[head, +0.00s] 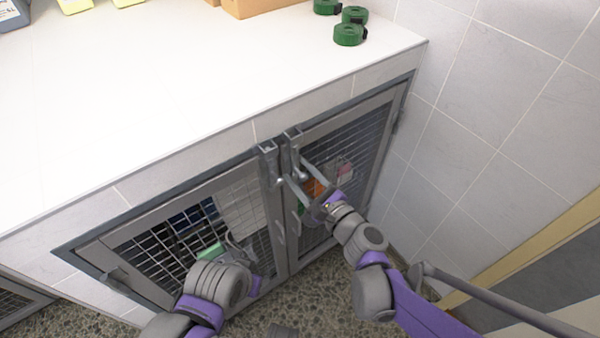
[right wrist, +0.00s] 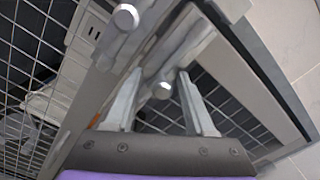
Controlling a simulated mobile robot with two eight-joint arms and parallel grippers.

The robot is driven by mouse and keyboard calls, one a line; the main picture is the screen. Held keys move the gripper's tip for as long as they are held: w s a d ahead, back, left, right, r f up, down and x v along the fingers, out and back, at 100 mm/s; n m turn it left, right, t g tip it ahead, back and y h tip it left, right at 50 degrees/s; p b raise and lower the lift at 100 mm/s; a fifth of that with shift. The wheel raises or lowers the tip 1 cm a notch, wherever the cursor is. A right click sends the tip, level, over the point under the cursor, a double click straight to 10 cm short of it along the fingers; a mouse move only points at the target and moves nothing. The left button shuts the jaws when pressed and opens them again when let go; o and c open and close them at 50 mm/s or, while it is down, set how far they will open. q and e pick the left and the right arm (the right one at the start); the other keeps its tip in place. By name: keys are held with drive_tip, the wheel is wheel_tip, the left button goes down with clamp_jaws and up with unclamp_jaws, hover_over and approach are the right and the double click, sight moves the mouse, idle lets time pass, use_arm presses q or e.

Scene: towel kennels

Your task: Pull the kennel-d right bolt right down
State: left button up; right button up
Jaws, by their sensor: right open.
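Two mesh kennel doors meet under the white counter, each with a grey bolt at its top inner corner. The right bolt (head: 293,140) is on the right door (head: 345,145); the left bolt (head: 269,152) is just beside it. My right gripper (head: 294,171) is open in front of the bolts, its fingers spread. In the right wrist view, a round bolt knob (right wrist: 163,90) shows between the fingertips, with space on both sides; a second knob (right wrist: 126,16) is farther up. My left gripper (head: 240,252) is low before the left door (head: 195,230), its fingers mostly hidden. No kennel letter is readable.
The white counter (head: 190,90) overhangs the doors and holds green rolls (head: 349,35) and a cardboard box (head: 255,7). A tiled wall (head: 480,110) closes off the right side. Speckled floor (head: 315,290) lies below.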

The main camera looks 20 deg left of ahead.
drive_tip(key=shift+d, duration=0.1)
drive_tip(key=v, duration=1)
drive_tip(key=shift+s+d+p, duration=0.25)
drive_tip(key=shift+s+p, duration=0.05)
drive_tip(key=shift+p, duration=0.15)
